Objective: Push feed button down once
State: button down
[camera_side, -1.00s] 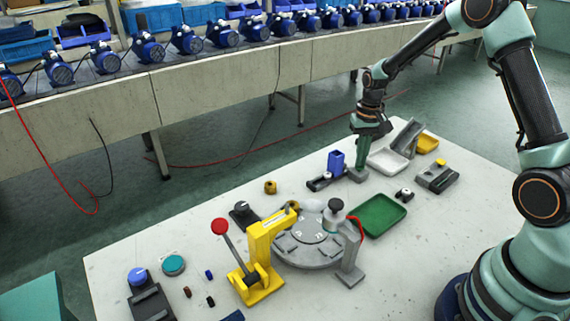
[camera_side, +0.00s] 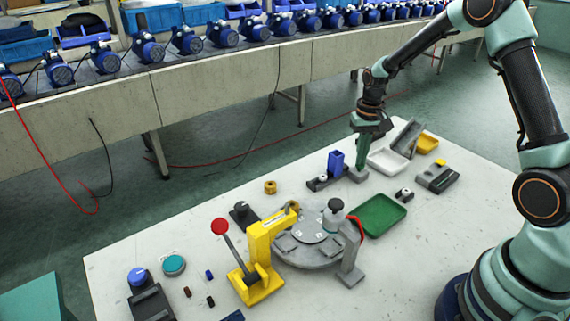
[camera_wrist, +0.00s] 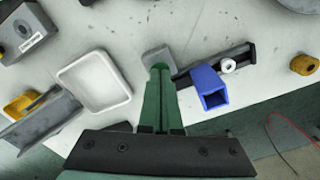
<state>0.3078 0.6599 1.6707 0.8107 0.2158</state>
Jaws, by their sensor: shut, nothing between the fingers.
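My gripper (camera_side: 361,164) is shut and empty, pointing down at a small grey block (camera_side: 358,175) beside the blue hopper (camera_side: 336,162). In the wrist view the green fingertips (camera_wrist: 160,70) overlap the near part of that grey block (camera_wrist: 158,54). A feed button is not plainly visible; if one is on the block, the fingertips hide it. I cannot tell whether the tips touch or press anything. The blue hopper (camera_wrist: 209,88) stands just right of the fingers in the wrist view, on a dark slide with a white ring-like part (camera_wrist: 228,66).
A white tray (camera_side: 386,163), a grey chute (camera_side: 407,138) and a yellow bin (camera_side: 428,143) are close to the gripper. A grey box with a yellow top part (camera_side: 437,178) and a green tray (camera_side: 378,215) lie nearer. A yellow lever press (camera_side: 262,255) stands by the round table (camera_side: 310,258).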

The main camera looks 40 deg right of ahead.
jog(key=shift+r, duration=3.2)
jog(key=shift+a+r, duration=0.1)
jog(key=shift+r, duration=0.1)
jog(key=s+a+r+n+t, duration=0.5)
jog(key=s+a+r+n, duration=0.1)
jog(key=s+a+r, duration=0.7)
jog(key=shift+s+a+r+t, duration=0.15)
jog(key=shift+s+a+t, duration=0.15)
jog(key=shift+s, duration=0.5)
